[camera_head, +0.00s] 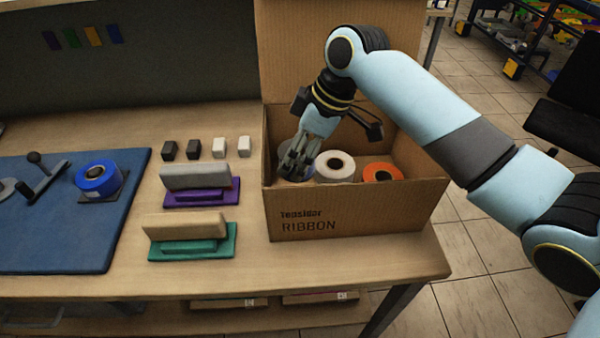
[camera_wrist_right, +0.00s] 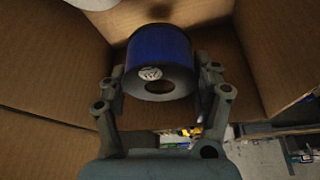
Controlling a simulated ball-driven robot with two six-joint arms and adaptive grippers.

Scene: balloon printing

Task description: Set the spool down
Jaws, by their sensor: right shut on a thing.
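My right gripper (camera_head: 297,160) reaches down into the left part of the cardboard ribbon box (camera_head: 345,217). It is shut on a blue spool (camera_wrist_right: 160,58), which sits between the two fingers (camera_wrist_right: 163,92) in the right wrist view. In the head view the fingers and box wall hide most of that spool. I cannot tell whether it touches the box floor. A white spool (camera_head: 334,162) stands just right of the gripper in the box, and an orange spool (camera_head: 382,172) is farther right. My left gripper is not in view.
Another blue spool (camera_head: 97,178) sits on a holder on the blue mat (camera_head: 60,240) at the left. A purple-based block (camera_head: 200,185) and a green-based block (camera_head: 190,237) stand left of the box. Several small dark and white blocks (camera_head: 206,148) line up behind them.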

